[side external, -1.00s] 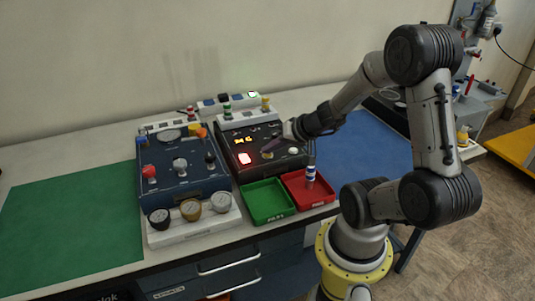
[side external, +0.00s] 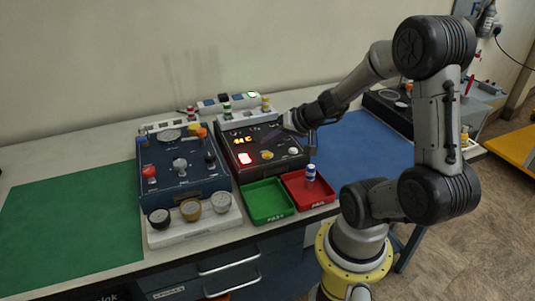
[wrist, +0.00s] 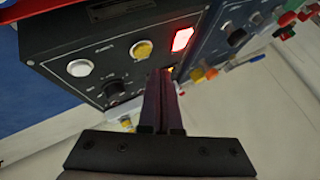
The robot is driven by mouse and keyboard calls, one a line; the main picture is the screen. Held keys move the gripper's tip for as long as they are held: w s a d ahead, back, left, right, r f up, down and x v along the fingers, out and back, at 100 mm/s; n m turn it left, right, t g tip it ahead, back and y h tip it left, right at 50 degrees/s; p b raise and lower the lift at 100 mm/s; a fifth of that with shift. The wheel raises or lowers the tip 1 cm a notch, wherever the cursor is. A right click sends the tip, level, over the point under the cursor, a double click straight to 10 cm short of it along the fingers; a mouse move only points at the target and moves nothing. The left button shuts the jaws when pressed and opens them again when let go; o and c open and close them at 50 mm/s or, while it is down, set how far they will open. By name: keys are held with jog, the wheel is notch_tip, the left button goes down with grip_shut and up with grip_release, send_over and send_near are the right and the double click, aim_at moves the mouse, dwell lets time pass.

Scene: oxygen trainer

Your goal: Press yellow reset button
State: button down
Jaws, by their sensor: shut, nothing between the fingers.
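The yellow button (side external: 267,155) is on the face of the black trainer box (side external: 262,168), between a lit red button (side external: 245,158) and a white button (side external: 293,150). The yellow button also shows in the wrist view (wrist: 141,49), unobstructed. My gripper (side external: 264,138) is shut and empty, its dark fingertips over the box face behind the yellow button, apart from it. In the wrist view my gripper (wrist: 160,73) points toward the box face near the display side. Whether the tips touch the face I cannot tell.
A green tray (side external: 267,201) and a red tray (side external: 308,187) holding a small blue-and-white bottle (side external: 310,173) lie in front. Green mat (side external: 70,230) at left is clear.

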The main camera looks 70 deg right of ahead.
jog(key=shift+r, duration=1.8)
jog(key=a+r+n+y, duration=0.2)
jog(key=a+r+n, duration=0.25)
jog(key=a, duration=0.45)
jog(key=a+r+n+y, duration=0.2)
jog(key=a+r+n, duration=0.3)
jog(key=a, duration=0.5)
jog(key=s+d+f+n+g+h, duration=0.1)
jog(key=s+f+g+h, duration=0.1)
jog(key=s, duration=0.9)
jog(key=shift+d+f+g+h, duration=0.2)
jog(key=shift+d+g+h, duration=0.15)
jog(key=shift+g, duration=0.35)
